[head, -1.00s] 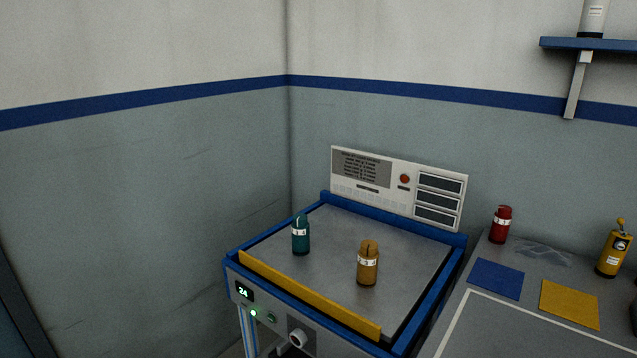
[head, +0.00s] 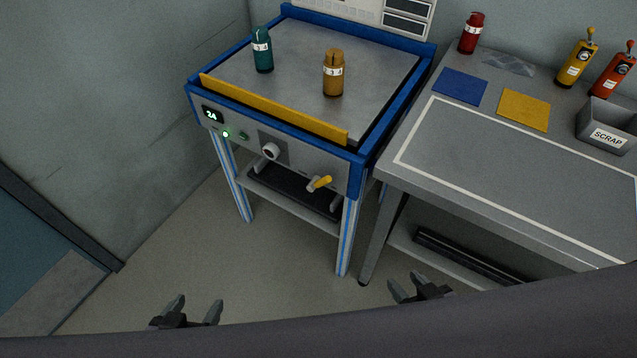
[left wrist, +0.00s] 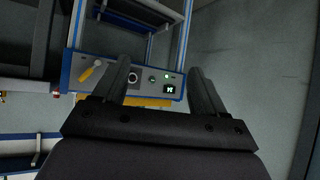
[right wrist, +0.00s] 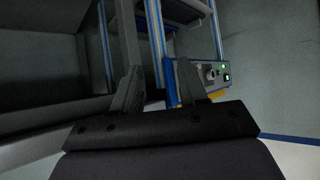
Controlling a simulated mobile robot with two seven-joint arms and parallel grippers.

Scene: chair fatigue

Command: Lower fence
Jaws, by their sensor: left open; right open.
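The yellow fence (head: 272,108) is a long bar standing up along the front edge of the blue-framed machine's grey top. Below it, the front panel (head: 240,138) carries a lit display reading 24 (head: 212,116), a green light, a round knob (head: 270,151) and a yellow-handled lever (head: 319,183). The lever also shows in the left wrist view (left wrist: 92,71). A teal bottle (head: 263,50) and an amber bottle (head: 333,73) stand upright on the top behind the fence. My left gripper (head: 199,306) and right gripper (head: 418,287) are both open and empty, low in front of the machine and touching nothing.
A grey bench (head: 470,170) stands to the right, with a blue square (head: 460,86), a yellow square (head: 524,109), a red bottle (head: 471,33) and a SCRAP bin (head: 606,128). Machine legs and a lower shelf stand below the panel. The floor in front is clear.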

